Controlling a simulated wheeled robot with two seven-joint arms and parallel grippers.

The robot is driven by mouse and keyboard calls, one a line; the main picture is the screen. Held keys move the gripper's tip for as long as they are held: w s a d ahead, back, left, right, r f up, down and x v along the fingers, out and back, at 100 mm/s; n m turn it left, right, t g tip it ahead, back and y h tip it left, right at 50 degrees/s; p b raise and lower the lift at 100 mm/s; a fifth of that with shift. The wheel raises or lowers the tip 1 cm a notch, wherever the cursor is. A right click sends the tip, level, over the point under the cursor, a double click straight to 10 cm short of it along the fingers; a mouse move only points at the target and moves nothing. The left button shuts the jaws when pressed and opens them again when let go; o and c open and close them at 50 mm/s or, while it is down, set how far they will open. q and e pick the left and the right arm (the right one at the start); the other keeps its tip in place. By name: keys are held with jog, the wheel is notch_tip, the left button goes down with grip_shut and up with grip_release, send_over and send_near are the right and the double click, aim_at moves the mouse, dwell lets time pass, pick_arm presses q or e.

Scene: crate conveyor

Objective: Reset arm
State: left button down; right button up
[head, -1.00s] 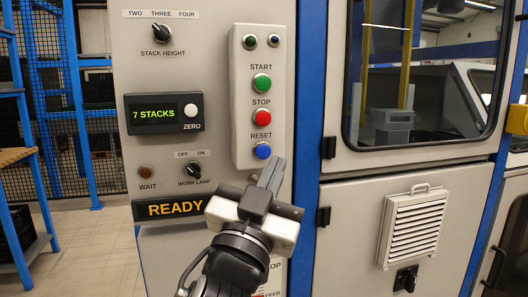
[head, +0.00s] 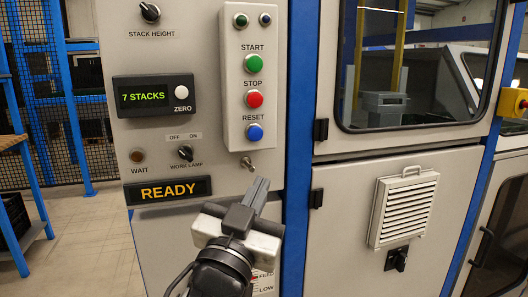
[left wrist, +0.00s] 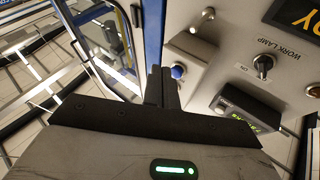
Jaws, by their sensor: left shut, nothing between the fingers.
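My left gripper (head: 260,190) is shut and empty. It points up at the control panel (head: 215,120), below the blue RESET button (head: 254,132) and apart from it in the head view. Its two dark fingers (left wrist: 161,85) lie together in the left wrist view, where a blue button (left wrist: 177,71) shows just beside them. A small silver switch (head: 248,163) sits between the fingertips and the RESET button. My right gripper is in neither view.
Above RESET are the red STOP (head: 255,99) and green START (head: 253,63) buttons. The display (head: 155,95) reads 7 STACKS and the sign (head: 169,191) reads READY. A work lamp knob (head: 185,152) is on the left. A vented door (head: 405,210) is on the right.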

pick_arm(q)
jog(key=s+a+f+n+g+y, duration=0.1)
jog(key=s+a+f+g, duration=0.15)
jog(key=f, duration=0.75)
jog(key=s+a+f+n+g+y, duration=0.1)
jog(key=a+f+g, duration=0.15)
jog(key=f, duration=0.75)
jog(key=s+a+f+g, duration=0.2)
jog(key=s+a+f, duration=0.1)
jog(key=s+f, duration=0.4)
jog(key=s+a+f+n+g+y, duration=0.1)
jog(key=s+a+f+g, duration=0.2)
jog(key=s+f, duration=0.4)
notch_tip(320, 180, down, 4)
jog(key=shift+s+a+f+n, duration=0.1)
jog(key=shift+s+a+n, duration=0.25)
jog(key=shift+a, duration=0.25)
